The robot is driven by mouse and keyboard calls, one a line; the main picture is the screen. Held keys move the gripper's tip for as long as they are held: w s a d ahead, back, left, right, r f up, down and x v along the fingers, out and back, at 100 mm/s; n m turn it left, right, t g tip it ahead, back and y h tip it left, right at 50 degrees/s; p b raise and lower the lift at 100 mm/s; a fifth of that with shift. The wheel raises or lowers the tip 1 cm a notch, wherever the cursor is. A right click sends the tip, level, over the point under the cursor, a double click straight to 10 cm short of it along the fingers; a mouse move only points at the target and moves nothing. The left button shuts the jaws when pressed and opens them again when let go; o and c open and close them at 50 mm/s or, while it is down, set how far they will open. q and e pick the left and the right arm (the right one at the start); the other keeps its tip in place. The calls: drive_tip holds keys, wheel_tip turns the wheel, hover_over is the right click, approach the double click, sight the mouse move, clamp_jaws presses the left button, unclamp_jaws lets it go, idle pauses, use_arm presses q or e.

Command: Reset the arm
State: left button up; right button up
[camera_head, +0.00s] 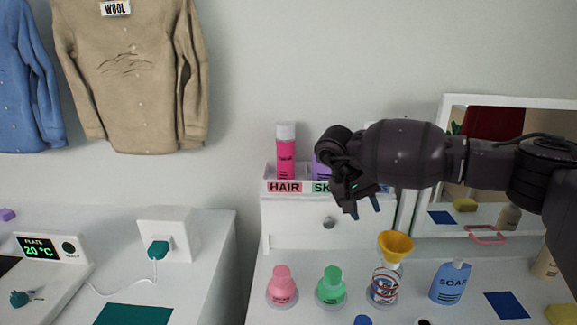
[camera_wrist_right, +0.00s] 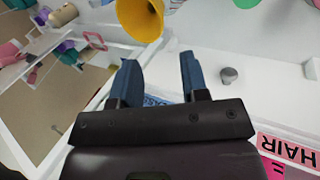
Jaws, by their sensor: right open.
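My right gripper (camera_head: 362,209) reaches in from the right in the head view. Its fingers hang open and empty in front of the small white drawer box. In the right wrist view the two blue fingertips (camera_wrist_right: 158,75) stand apart with nothing between them. A yellow funnel (camera_head: 395,246) sits on a striped bottle (camera_head: 384,285) below and to the right of the fingers. The funnel also shows at the top of the right wrist view (camera_wrist_right: 140,18), beyond the fingers and apart from them. My left gripper is not in view.
A pink bottle (camera_head: 282,286), green bottle (camera_head: 331,287) and blue soap bottle (camera_head: 450,282) stand on the white top. The drawer box (camera_head: 290,222) carries a labelled tray with a pink can (camera_head: 285,152). A mirror (camera_head: 520,101) stands right. Sweaters (camera_head: 135,75) hang upper left.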

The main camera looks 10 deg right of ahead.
drive_tip(key=w+a+f+m+t+y, duration=0.1)
drive_tip(key=w+a+m+t+y, duration=0.1)
drive_tip(key=a+m+y, duration=0.5)
drive_tip(key=s+a+r+m+t+y, duration=0.25)
drive_tip(key=a+r+m+y, duration=0.25)
drive_tip(key=a+m+y, duration=0.6)
drive_tip(key=s+a+r+m+t+y, duration=0.25)
drive_tip(key=a+r+m+y, duration=0.35)
drive_tip(key=a+m, duration=0.5)
drive_tip(key=s+d+f+m+t+h, duration=0.1)
drive_tip(key=d+f+m+t+h, duration=0.7)
drive_tip(key=m, duration=0.7)
drive_tip(key=s+d+f+m+t+h, duration=0.2)
drive_tip(key=d+f+m+t+h, duration=0.3)
drive_tip(key=f+m, duration=0.8)
drive_tip(key=s+d+f+m+g+h, duration=0.3)
drive_tip(key=s+d+f+m, duration=0.2)
drive_tip(key=s+f, duration=0.5)
drive_tip(key=s+d+f+m+g+h, duration=0.3)
drive_tip(key=s+d+f+m, duration=0.3)
drive_tip(key=s, duration=1)
drive_tip(key=d+f+g, duration=0.1)
drive_tip(key=d+f, duration=0.2)
drive_tip(key=f, duration=0.2)
drive_tip(key=shift+s+d, duration=0.25)
drive_tip(key=shift+d, duration=0.05)
